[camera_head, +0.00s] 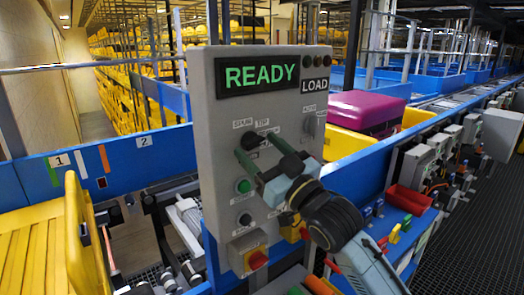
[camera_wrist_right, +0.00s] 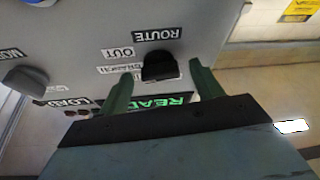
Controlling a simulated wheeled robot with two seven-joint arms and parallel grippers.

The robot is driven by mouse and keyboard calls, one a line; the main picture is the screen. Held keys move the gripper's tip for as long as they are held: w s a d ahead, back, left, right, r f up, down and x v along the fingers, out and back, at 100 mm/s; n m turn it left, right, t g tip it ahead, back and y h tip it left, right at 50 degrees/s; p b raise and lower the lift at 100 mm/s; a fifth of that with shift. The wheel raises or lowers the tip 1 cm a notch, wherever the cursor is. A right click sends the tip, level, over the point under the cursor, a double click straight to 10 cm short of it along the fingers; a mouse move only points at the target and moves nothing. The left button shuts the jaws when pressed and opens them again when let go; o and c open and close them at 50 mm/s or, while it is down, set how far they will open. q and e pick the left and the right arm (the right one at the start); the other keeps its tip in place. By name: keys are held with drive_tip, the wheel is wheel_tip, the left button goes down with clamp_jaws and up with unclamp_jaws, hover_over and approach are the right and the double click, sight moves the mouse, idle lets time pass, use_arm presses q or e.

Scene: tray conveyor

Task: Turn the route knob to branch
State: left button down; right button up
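The route knob (camera_wrist_right: 160,66) is a black knob on a grey control panel, under an upside-down ROUTE label (camera_wrist_right: 156,33) in the right wrist view. Labels reading OUT and what looks like BRANCH sit beside it. In the head view the knob (camera_head: 252,139) is partly hidden by my gripper. My right gripper (camera_wrist_right: 160,72) has its two green fingers spread, one on each side of the knob, with gaps visible. It also shows in front of the panel in the head view (camera_head: 257,146). Which setting the knob points to is unclear. My left gripper is not in view.
The panel (camera_head: 217,150) has a green READY display (camera_head: 257,75), a LOAD sign (camera_head: 315,86), a second knob (camera_head: 310,125), a green button (camera_head: 243,186) and a red button (camera_head: 257,260). A purple suitcase (camera_head: 368,112) lies in a yellow tray behind it.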

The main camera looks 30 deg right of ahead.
drive_tip(key=p+v, duration=0.2)
drive_tip(key=v, duration=1.1)
drive_tip(key=shift+s, duration=0.2)
idle(0.5)
